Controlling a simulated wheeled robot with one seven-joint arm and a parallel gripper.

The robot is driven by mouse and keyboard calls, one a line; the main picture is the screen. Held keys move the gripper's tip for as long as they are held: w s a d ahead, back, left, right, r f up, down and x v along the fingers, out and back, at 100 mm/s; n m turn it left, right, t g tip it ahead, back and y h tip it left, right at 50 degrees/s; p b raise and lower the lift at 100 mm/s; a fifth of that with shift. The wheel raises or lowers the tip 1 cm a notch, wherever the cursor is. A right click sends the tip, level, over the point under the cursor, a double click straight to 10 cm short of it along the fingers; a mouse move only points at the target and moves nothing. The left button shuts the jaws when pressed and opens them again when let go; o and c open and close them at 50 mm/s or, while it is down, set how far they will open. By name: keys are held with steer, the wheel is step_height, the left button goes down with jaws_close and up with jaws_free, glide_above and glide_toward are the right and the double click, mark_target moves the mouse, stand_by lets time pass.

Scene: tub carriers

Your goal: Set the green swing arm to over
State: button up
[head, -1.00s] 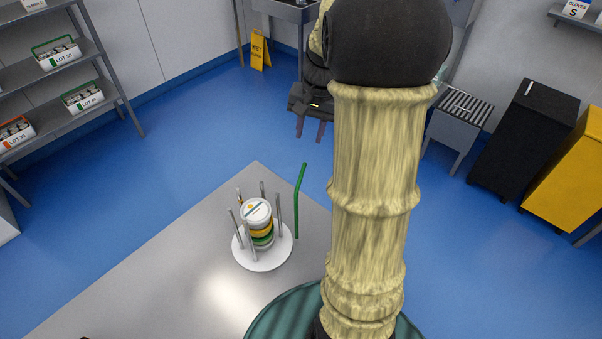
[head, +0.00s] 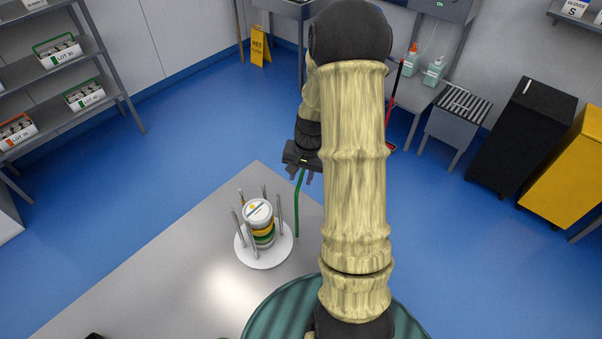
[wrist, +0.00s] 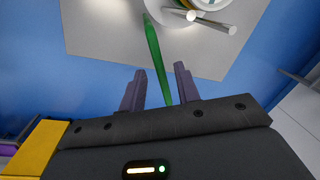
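The green swing arm (head: 297,212) stands at the right side of the tub carrier (head: 256,262), with its bent upper part pointing away from the tub stack (head: 258,213). The carrier has a round white base and several upright metal posts around stacked white, yellow and green tubs. My gripper (head: 301,177) is at the far end of the swing arm. In the wrist view my gripper (wrist: 159,69) is open, and the green arm (wrist: 154,50) runs between its two fingers with a gap showing on both sides. Depth and contact are unclear.
The carrier stands on a grey metal table (head: 160,275), mostly clear to the left. Beyond it is open blue floor (head: 215,125). A shelf (head: 95,55) with lot carriers is at left. A black bin (head: 525,140) and yellow bin (head: 570,165) stand at right.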

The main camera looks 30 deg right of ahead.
steer(key=shift+f, duration=0.35)
jaws_close()
